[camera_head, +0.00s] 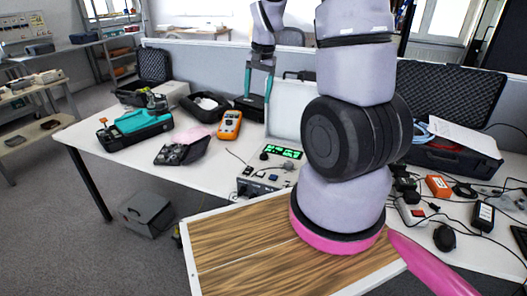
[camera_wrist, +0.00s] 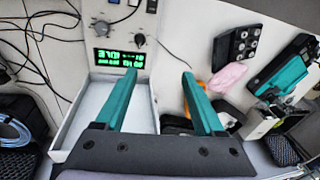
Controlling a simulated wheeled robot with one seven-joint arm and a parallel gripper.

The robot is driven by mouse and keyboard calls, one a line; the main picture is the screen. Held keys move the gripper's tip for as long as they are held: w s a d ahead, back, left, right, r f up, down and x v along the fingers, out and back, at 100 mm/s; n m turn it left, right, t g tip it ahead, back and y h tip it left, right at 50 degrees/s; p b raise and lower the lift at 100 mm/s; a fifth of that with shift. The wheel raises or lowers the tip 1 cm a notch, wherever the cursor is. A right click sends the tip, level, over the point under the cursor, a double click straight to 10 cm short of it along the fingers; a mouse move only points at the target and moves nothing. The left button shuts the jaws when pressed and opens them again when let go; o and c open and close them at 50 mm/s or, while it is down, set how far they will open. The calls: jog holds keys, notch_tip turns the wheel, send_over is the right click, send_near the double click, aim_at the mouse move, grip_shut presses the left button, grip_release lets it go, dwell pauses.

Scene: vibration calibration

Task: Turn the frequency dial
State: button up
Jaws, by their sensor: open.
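The instrument box with a lit green display (camera_head: 281,152) stands on the white table, near its front edge. It carries small knobs, one a dark knob (camera_head: 264,156) beside the display. I cannot tell which one is the frequency dial. My gripper (camera_head: 258,95) has teal fingers, open and empty, above the table behind the instrument. In the wrist view, my gripper (camera_wrist: 158,74) frames the display side, apart from the knobs.
A teal tool in a case (camera_head: 140,122) and a black tray (camera_head: 182,150) lie farther left.

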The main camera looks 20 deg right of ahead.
jog(key=m+g, duration=0.1)
jog(key=g, duration=0.1)
send_over(264, 153)
notch_tip(264, 153, down, 13)
jog(key=shift+h, duration=0.4)
notch_tip(264, 153, down, 11)
jog(key=shift+w+r, duration=0.1)
jog(key=shift+w, duration=0.05)
jog(key=shift+c, duration=0.3)
grip_shut()
jog(key=shift+n, duration=0.3)
jog(key=n, duration=0.5)
jog(key=shift+n, duration=0.3)
jog(key=n, duration=0.5)
jog(key=shift+n, duration=0.4)
